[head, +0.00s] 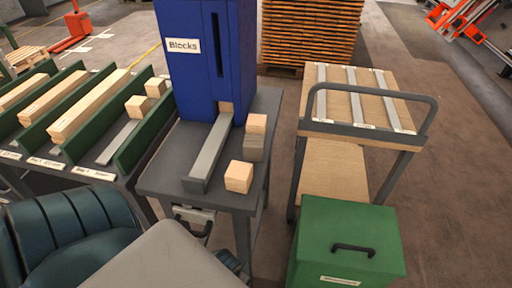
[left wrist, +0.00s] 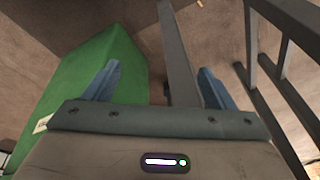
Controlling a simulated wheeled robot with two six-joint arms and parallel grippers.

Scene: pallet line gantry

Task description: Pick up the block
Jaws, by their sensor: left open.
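Small blocks stand on the grey table (head: 160,178) in the head view. A pale wooden block (head: 238,177) is nearest the front, a grey block (head: 254,148) is behind it, and another pale block (head: 257,123) is behind that. A further block (head: 226,108) shows at the mouth of the blue dispenser (head: 205,60) labelled "Blocks", at the top of its grey chute (head: 212,152). My left gripper (left wrist: 158,70) shows in the left wrist view with its blue fingers apart and nothing between them. No block is in that view. My right gripper is in neither view.
A green box (head: 345,245) stands front right, below a cart (head: 332,128) with a grey handle; the box also shows in the left wrist view (left wrist: 85,85). A rack with green dividers (head: 145,130) holds wooden pieces at left.

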